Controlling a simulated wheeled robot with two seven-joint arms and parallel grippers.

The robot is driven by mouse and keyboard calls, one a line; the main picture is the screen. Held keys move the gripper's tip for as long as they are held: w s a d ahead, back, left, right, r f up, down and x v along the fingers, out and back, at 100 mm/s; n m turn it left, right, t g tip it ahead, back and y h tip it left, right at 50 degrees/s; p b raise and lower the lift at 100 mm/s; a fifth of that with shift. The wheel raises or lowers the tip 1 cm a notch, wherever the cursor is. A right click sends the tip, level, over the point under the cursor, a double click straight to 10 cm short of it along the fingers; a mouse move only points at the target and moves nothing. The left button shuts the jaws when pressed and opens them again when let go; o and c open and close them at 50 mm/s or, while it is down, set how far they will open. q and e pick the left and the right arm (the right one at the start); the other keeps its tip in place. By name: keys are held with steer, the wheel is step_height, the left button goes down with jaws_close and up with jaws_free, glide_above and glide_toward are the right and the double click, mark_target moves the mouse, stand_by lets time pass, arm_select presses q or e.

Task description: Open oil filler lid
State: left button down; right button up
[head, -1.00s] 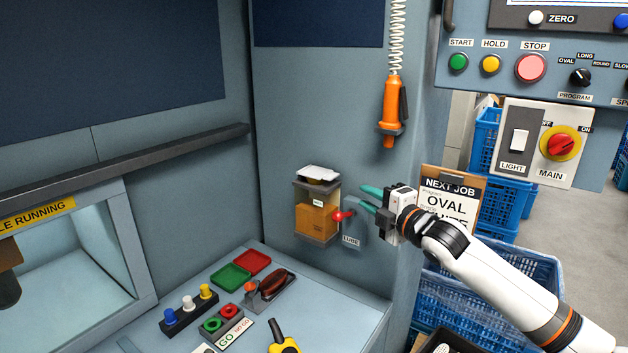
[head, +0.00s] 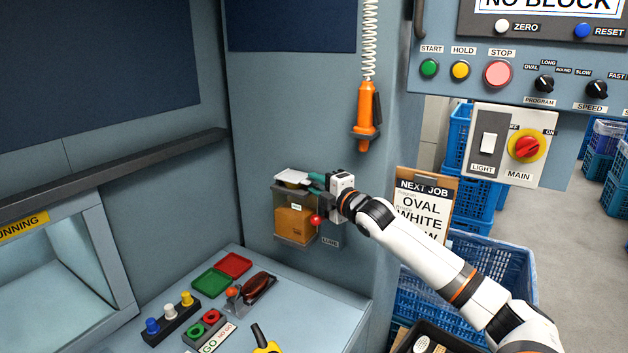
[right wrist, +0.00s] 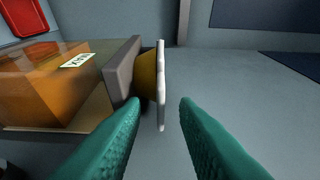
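The oil reservoir (head: 294,224) is a clear box of amber oil on the blue-grey machine wall. Its flat white lid (head: 291,177) lies on top, level. In the right wrist view the lid (right wrist: 160,85) is seen edge-on, beside a yellowish filler neck (right wrist: 147,75) and the grey top of the reservoir. My right gripper (head: 313,183) is at the lid's right edge. In the right wrist view its green fingers (right wrist: 160,108) are apart, one on each side of the lid's near edge, with visible gaps. My left gripper is not in view.
A red knob (head: 316,220) sticks out at the reservoir's right side, just below my gripper. An orange hand tool (head: 367,115) hangs above on a coiled cord. The bench below holds trays (head: 212,283) and gauges.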

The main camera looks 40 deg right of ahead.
steer(key=shift+w, duration=0.7)
jaws_close()
